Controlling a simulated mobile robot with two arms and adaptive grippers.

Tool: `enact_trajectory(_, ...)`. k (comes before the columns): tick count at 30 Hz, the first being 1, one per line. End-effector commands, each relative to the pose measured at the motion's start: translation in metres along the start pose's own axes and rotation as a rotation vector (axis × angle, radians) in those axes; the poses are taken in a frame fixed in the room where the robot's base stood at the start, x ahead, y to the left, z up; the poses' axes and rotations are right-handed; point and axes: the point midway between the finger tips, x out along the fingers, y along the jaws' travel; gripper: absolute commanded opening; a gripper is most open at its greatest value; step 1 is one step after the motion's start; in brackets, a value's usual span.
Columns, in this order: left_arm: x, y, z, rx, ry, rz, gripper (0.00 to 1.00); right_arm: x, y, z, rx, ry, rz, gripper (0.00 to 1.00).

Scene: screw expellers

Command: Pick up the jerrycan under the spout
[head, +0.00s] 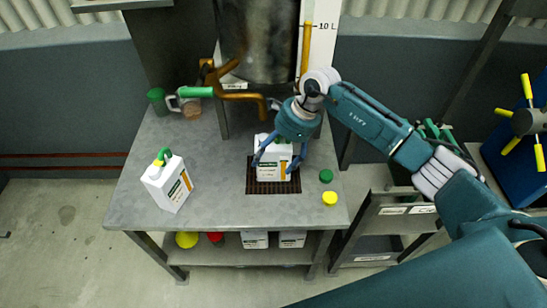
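The jerrycan under the spout (273,172) is white with a green and orange label. It stands upright on a dark drip grate (287,188) set in the grey bench, below a copper spout (245,96). My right gripper (275,166) reaches down over it, with one finger at its left side and one at its right. I cannot tell whether the fingers press on it or stand just clear. My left gripper is not in view.
Another white jerrycan (168,184) with a green cap stands at the bench's left. A green cap (326,176) and a yellow cap (330,199) lie right of the grate. A steel tank (259,40) rises behind. A grey cart (384,226) stands at the right.

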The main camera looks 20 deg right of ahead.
Motion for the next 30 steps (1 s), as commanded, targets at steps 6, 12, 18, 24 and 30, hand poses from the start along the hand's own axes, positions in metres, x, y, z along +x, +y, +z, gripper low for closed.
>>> enact_trajectory(6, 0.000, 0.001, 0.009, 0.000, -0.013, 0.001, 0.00, 0.000, 0.000, 0.000, 0.000, 0.000, 0.000, 0.29)
enact_trajectory(12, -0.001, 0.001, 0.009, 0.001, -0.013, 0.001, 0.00, -0.003, -0.002, 0.003, -0.002, -0.006, -0.005, 0.19)
enact_trajectory(18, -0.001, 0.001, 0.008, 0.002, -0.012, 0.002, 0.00, -0.005, -0.002, 0.003, -0.001, -0.005, -0.005, 0.19)
enact_trajectory(24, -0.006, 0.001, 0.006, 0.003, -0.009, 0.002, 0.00, -0.015, -0.004, 0.004, 0.001, -0.005, -0.006, 0.18)
enact_trajectory(30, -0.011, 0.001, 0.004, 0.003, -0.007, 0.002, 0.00, -0.029, -0.006, 0.005, 0.004, -0.005, -0.008, 0.18)
